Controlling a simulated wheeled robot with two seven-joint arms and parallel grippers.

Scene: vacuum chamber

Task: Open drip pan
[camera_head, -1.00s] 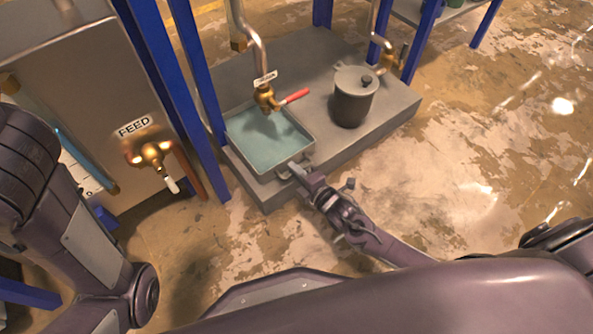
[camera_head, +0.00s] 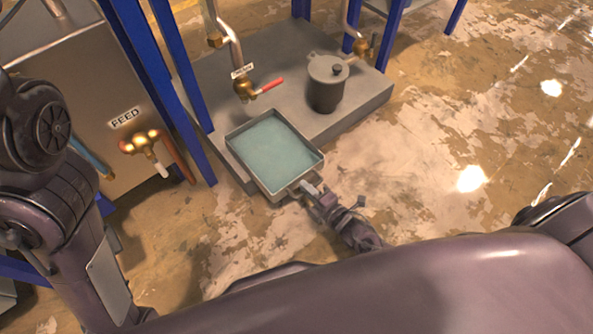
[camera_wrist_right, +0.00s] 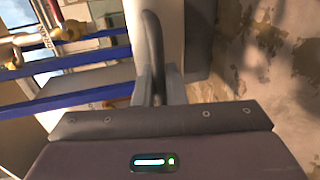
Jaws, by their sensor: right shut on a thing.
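The drip pan (camera_head: 249,179) is a grey square tray with a pale teal inside, in the middle of the head view. It sits in front of the brass valve with a red lever (camera_head: 259,89), and its near part juts past the edge of the grey plinth (camera_head: 295,92). My right gripper (camera_head: 309,190) is shut on the pan's handle at the near corner. In the right wrist view, the dark curved handle (camera_wrist_right: 153,48) lies between the fingers of my right gripper (camera_wrist_right: 159,88). My left arm shows at the left, but its gripper is out of view.
A lidded grey pot (camera_head: 326,88) stands on the plinth right of the pan. Blue posts (camera_head: 183,95) rise left of the pan. A brass feed valve (camera_head: 141,143) sticks out of the metal tank at left. The floor right of the plinth is clear.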

